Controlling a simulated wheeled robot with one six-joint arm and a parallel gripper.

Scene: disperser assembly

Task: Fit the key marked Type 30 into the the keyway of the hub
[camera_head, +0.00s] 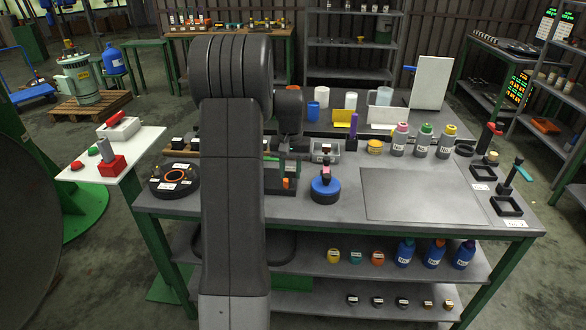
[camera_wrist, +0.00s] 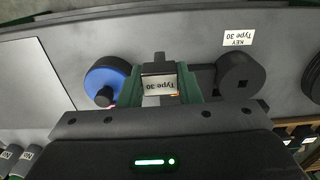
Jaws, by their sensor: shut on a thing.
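My gripper (camera_wrist: 160,76) shows in the wrist view with its two green fingers on either side of a small block, the key (camera_wrist: 160,87). Its pale label reads "Type 30", upside down in this view. A dark part of the key sticks up past the label. To the right is a black round part (camera_wrist: 240,72) with a small square hole; it looks like a hub, but I cannot tell whether this hole is the keyway. The key is apart from it in the picture. In the head view my arm hides most of the gripper and the key.
A card reading "KEY Type 30" (camera_wrist: 238,36) lies beside the black part. A blue and black round part (camera_wrist: 106,80) is close left of the gripper; it also shows in the head view (camera_head: 325,190). A black disc with an orange ring (camera_head: 174,180) is at the bench's left end.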

